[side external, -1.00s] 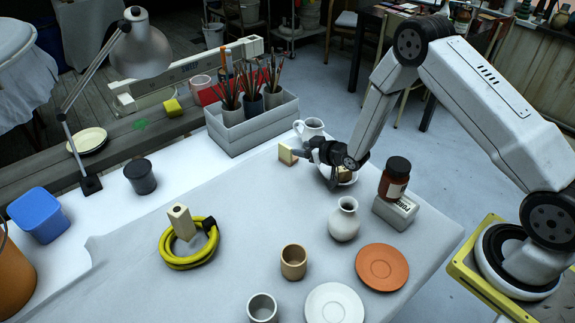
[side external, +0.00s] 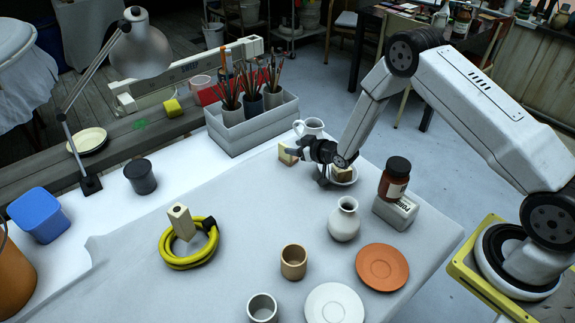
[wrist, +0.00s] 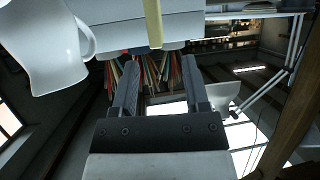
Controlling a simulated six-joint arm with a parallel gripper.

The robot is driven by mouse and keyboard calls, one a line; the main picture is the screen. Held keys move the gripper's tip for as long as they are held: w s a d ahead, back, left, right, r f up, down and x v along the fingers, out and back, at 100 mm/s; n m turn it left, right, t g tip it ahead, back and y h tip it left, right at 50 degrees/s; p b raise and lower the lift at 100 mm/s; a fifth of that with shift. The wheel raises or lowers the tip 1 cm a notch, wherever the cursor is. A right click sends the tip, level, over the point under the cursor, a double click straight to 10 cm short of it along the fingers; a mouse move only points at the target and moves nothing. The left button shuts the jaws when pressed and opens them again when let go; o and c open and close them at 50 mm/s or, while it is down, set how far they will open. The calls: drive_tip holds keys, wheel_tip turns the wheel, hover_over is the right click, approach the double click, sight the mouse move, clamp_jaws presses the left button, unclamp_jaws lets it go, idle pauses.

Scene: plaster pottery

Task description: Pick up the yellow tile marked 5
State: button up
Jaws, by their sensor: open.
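A pale yellow tile (side external: 287,155) stands on the grey-covered table near the white jug. It also shows nearly edge-on in the wrist view (wrist: 153,24), beyond the fingertips and roughly in line with the gap between them. I cannot read a number on it. My gripper (side external: 297,150) is close beside the tile, on its right, with part of the tile hidden behind it. In the wrist view my gripper (wrist: 161,78) is open, with nothing visible between its fingers. I cannot tell whether a finger touches the tile.
A white jug (side external: 310,128) stands just behind. A white bowl (side external: 349,180) with a yellowish block (side external: 342,171) lies under my wrist. A grey box (side external: 254,132) holding brush pots is behind left. A jar (side external: 394,177) and vase (side external: 344,220) stand right. The table left of the tile is clear.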

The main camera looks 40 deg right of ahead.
sight(286, 146)
drive_tip(key=shift+x, duration=2.15)
drive_tip(key=shift+f, duration=0.15)
drive_tip(key=shift+d, duration=0.1)
clamp_jaws()
